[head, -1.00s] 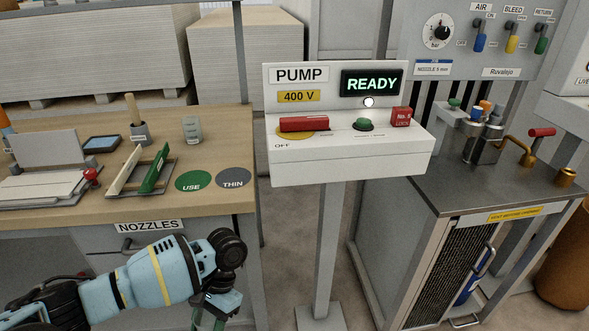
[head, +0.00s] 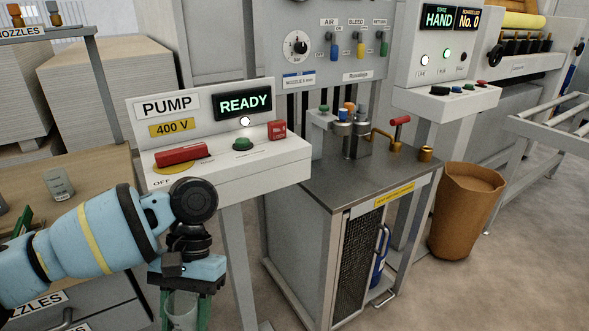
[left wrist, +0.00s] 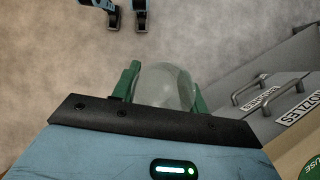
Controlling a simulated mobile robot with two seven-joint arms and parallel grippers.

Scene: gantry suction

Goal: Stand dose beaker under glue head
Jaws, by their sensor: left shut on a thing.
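My left gripper (head: 183,305) is at the bottom left of the head view, pointing down in front of the pump stand. It is shut on a clear beaker (head: 180,312), whose lower part is cut off by the frame edge. In the left wrist view the beaker (left wrist: 165,86) sits between the green fingers (left wrist: 163,90), above the floor. I cannot tell whether anything is in it. I cannot make out a glue head for certain in these views. My right gripper is not in view.
The white pump box (head: 230,172) reads READY, close beside my left wrist. A metal-topped cabinet (head: 375,185) carries a metal pot and brass pipe (head: 382,134). A brown bin (head: 465,215) stands right of it. Another cup (head: 58,184) stands on the bench. Floor at the lower right is clear.

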